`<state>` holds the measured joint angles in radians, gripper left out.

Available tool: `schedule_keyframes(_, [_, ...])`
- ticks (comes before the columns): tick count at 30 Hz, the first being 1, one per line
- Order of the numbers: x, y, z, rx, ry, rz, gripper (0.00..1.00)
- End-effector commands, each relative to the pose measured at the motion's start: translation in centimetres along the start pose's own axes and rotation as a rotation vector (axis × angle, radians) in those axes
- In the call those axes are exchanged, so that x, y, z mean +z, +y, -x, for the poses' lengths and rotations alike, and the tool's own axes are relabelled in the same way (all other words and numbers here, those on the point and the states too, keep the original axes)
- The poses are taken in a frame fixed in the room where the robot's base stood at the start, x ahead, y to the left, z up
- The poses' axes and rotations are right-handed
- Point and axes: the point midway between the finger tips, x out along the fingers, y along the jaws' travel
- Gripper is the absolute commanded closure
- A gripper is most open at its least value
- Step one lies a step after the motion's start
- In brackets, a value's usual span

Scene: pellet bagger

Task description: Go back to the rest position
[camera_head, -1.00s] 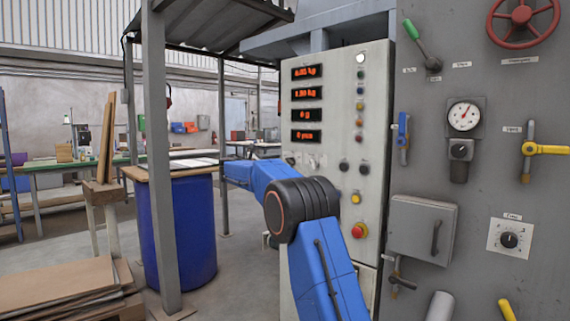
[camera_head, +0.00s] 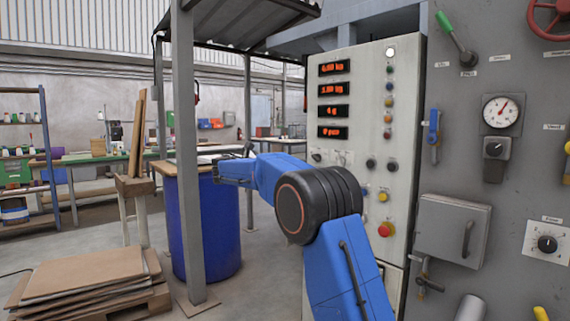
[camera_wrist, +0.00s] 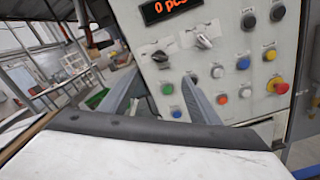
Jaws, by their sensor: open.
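My arm is blue with a dark round elbow joint and reaches left in the head view. My gripper (camera_wrist: 160,95) shows in the wrist view as two grey fingers, spread apart with nothing between them. In the head view the gripper end is small, near the top of the blue drum (camera_head: 208,225), and its fingers are hard to make out. Beyond the fingers in the wrist view is the control panel (camera_wrist: 225,75) with coloured buttons and a red stop button (camera_wrist: 278,86). The same panel (camera_head: 350,200) stands behind my arm in the head view.
A grey machine wall (camera_head: 470,110) with a gauge, levers and a small box (camera_head: 453,230) is at the right. A steel post (camera_head: 187,150) stands before the drum. Cardboard sheets (camera_head: 85,270) lie on a pallet at the lower left. Floor shows between the pallet and the panel.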

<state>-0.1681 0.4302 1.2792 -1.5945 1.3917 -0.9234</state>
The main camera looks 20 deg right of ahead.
Motion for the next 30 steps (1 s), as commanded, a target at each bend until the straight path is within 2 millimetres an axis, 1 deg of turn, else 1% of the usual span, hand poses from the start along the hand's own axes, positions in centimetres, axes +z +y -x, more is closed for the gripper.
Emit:
schedule_keyframes(10, [0.0,0.0,-0.1,0.000,0.001,-0.001,0.44])
schedule_keyframes(14, [0.6,-1.1,-0.1,-0.013,0.025,-0.023,0.44])
schedule_keyframes(17, [1.5,-3.3,0.0,-0.043,0.075,-0.065,0.44])
schedule_keyframes(20, [2.5,-6.5,0.3,-0.085,0.143,-0.127,0.44])
schedule_keyframes(21, [2.8,-7.9,0.5,-0.105,0.172,-0.155,0.44])
schedule_keyframes(26, [3.9,-13.6,1.7,-0.189,0.283,-0.265,0.44])
schedule_keyframes(27, [4.1,-15.1,2.1,-0.211,0.309,-0.295,0.44])
schedule_keyframes(29, [4.4,-17.2,2.7,-0.245,0.347,-0.339,0.44])
schedule_keyframes(30, [4.6,-18.7,3.2,-0.269,0.372,-0.367,0.44])
